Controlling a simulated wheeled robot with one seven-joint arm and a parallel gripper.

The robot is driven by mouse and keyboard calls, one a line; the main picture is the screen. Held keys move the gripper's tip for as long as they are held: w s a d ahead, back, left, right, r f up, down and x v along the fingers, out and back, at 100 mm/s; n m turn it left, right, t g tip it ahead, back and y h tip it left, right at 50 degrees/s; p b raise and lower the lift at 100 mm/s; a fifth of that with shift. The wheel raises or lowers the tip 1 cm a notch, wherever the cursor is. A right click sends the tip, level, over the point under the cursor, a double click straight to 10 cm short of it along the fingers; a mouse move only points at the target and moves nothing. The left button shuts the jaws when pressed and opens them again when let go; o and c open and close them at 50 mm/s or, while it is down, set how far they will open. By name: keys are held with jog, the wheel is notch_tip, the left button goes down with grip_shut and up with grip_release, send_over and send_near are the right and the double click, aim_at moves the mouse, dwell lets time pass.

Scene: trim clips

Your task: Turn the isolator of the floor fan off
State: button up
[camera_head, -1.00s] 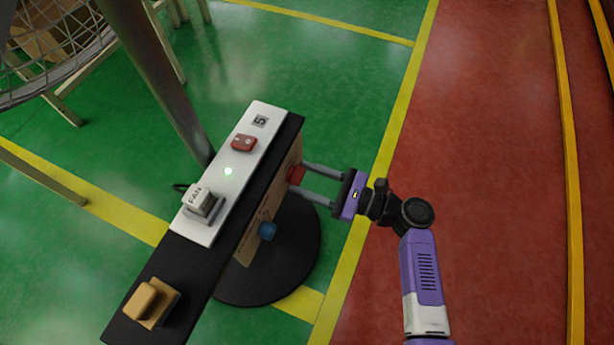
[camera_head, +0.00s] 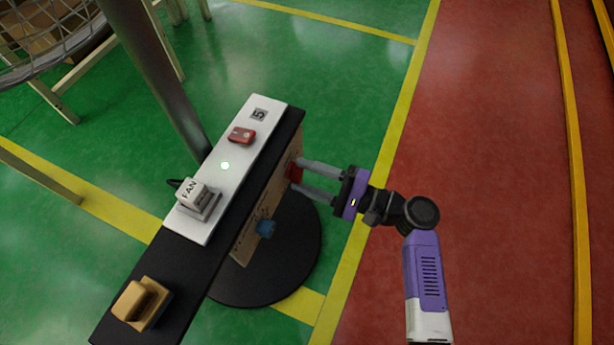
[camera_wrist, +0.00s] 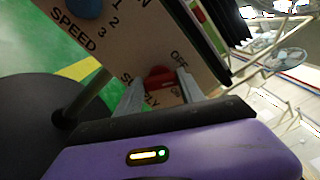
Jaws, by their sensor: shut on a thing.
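A red knob (camera_head: 293,172) sits on the tan side panel (camera_head: 267,192) of a black stand, and is the likely isolator. In the wrist view the red knob (camera_wrist: 160,78) sits between my fingers, with "OFF" printed above it and partly hidden lettering below. My gripper (camera_head: 311,180) reaches it from the right; in the wrist view my gripper (camera_wrist: 161,92) is shut on the knob. A white block marked "FAN" (camera_head: 194,196) stands on the white strip on top. The knob's exact angle is partly hidden by my fingers.
A blue knob (camera_head: 265,228) marked "SPEED" in the wrist view is on the same panel. A yellow-brown block (camera_head: 141,302) sits nearer. Red floor (camera_head: 500,150) at right is clear.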

jog(key=n+b, duration=0.1)
jog(key=n, duration=0.1)
jog(key=n+b, duration=0.2)
jog(key=n, duration=0.1)
jog(key=shift+f+n, duration=0.2)
jog(key=shift+n, duration=0.1)
dwell(0.5)
jog(key=o, duration=1.4)
jog(key=shift+c, duration=0.2)
jog(key=shift+r, duration=0.1)
jog(key=p+v, duration=0.2)
jog(key=v, duration=0.6)
